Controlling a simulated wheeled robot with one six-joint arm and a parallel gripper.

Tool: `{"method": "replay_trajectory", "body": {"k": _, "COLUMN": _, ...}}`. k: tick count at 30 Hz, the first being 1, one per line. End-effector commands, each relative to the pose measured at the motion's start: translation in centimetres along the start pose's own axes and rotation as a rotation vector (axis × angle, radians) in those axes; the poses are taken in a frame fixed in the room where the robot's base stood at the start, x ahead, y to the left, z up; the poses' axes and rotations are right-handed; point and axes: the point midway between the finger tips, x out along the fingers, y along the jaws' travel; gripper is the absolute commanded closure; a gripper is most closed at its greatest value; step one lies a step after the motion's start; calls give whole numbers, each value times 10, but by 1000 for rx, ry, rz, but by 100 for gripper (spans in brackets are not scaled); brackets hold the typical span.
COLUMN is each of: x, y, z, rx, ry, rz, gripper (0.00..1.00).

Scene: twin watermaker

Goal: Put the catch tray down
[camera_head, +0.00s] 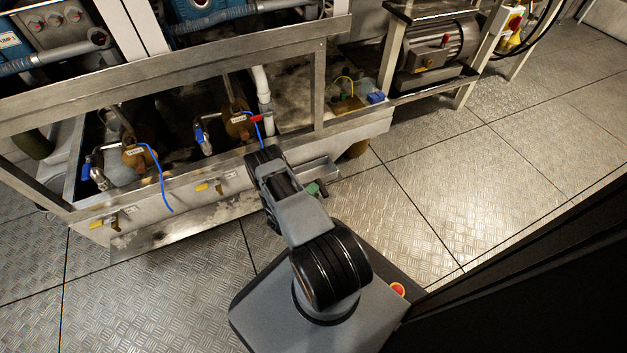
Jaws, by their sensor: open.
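A shallow grey metal tray (322,169), which looks like the catch tray, shows just right of my arm at the front of the metal skid. My arm covers its left part, and I cannot tell what bears it. My arm reaches from my base to the skid's front edge. My gripper (264,155) is at its dark far end, up and left of the tray. It is open, but its fingers are hard to make out against the dark parts. A green-handled part (317,188) shows beside my arm, below the tray.
The skid's frame (190,185) holds brown-bodied fittings (137,156) with blue-handled valves and thin blue hoses. A motor (432,55) stands back right. The tread-plate floor (450,190) is clear to the right.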

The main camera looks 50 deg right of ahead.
Motion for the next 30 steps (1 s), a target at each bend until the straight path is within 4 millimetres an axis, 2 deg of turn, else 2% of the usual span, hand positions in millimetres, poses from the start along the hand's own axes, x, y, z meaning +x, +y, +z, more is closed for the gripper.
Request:
{"method": "replay_trajectory", "body": {"k": 3, "x": 19, "y": 5, "z": 0, "rx": 3, "ry": 6, "rz": -1, "gripper": 47}}
{"method": "replay_trajectory", "body": {"k": 7, "x": 32, "y": 3, "z": 0, "rx": 2, "ry": 3, "rz": -1, "gripper": 47}}
{"method": "replay_trajectory", "body": {"k": 18, "x": 38, "y": 1, "z": 0, "rx": 1, "ry": 1, "rz": 0, "gripper": 48}}
{"method": "replay_trajectory", "body": {"k": 30, "x": 37, "y": 2, "z": 0, "rx": 1, "ry": 1, "rz": 0, "gripper": 86}}
